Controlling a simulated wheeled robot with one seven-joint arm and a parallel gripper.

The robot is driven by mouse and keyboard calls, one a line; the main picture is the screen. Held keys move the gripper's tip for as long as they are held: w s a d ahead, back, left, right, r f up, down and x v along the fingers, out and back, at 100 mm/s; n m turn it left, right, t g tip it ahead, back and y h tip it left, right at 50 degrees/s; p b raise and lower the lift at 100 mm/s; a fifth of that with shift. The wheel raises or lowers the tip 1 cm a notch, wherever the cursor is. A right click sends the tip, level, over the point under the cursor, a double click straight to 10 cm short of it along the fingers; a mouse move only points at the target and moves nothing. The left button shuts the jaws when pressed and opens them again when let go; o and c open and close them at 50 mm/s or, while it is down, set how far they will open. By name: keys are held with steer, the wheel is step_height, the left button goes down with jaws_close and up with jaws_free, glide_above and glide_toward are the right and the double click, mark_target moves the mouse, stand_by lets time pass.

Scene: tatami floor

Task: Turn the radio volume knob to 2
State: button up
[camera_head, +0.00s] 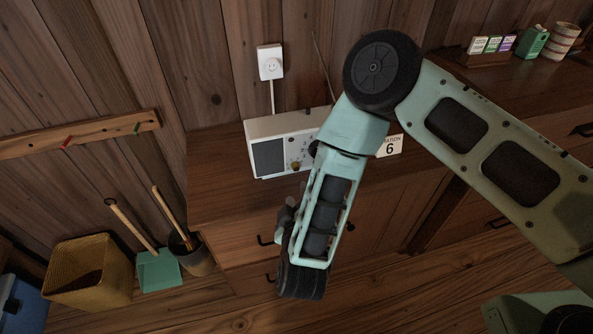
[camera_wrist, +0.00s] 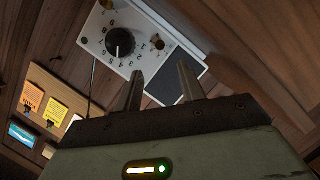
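The white radio (camera_head: 283,126) stands on the wooden cabinet, its right part hidden behind my arm in the head view. In the wrist view the radio (camera_wrist: 88,37) shows tilted, with a round black volume knob (camera_wrist: 120,43) ringed by printed numbers. A pale pointer line on the knob points down in the picture; the number it marks is too small to read surely. My gripper (camera_wrist: 160,69) is open and empty. Its two fingers are apart and appear below and right of the knob, not around it. The gap to the radio is hard to judge.
Small brass knobs (camera_wrist: 157,42) and a dark speaker grille (camera_wrist: 178,76) are on the radio's face. A card marked 6 (camera_head: 389,146) stands right of the radio. A white wall outlet (camera_head: 270,62) with a cord is above. The cabinet top (camera_head: 215,165) left of the radio is clear.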

mark_target(296, 169)
steer(key=x, duration=1)
steer(key=shift+w+f+p, duration=0.1)
steer(key=shift+w+p, duration=0.25)
steer(key=shift+p, duration=0.05)
jaws_close()
